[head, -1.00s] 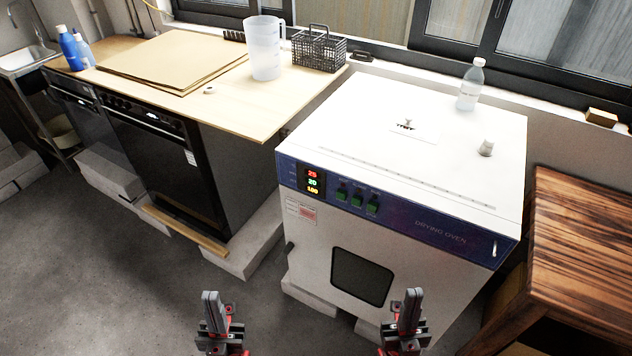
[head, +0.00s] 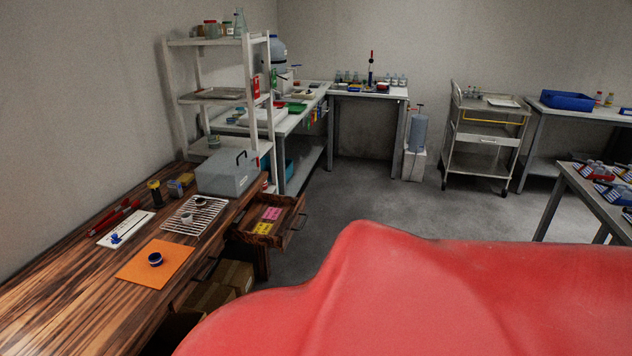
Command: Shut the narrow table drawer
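The narrow table drawer (head: 285,238) stands pulled out from the far end of the dark wooden table (head: 60,300). Its open top shows pink and yellow labelled items (head: 268,220) inside. Its front, with a handle (head: 299,222), faces right into the room. Neither of my grippers shows in the head view now. A large red part of my own body fills the lower foreground and hides the floor there.
On the table are a grey box (head: 226,175), a wire rack (head: 195,216), an orange mat (head: 140,272) and red-handled tools (head: 117,216). Cardboard boxes (head: 233,276) sit under the table. A white shelf (head: 210,97) stands behind. Floor (head: 370,200) right of the drawer is clear.

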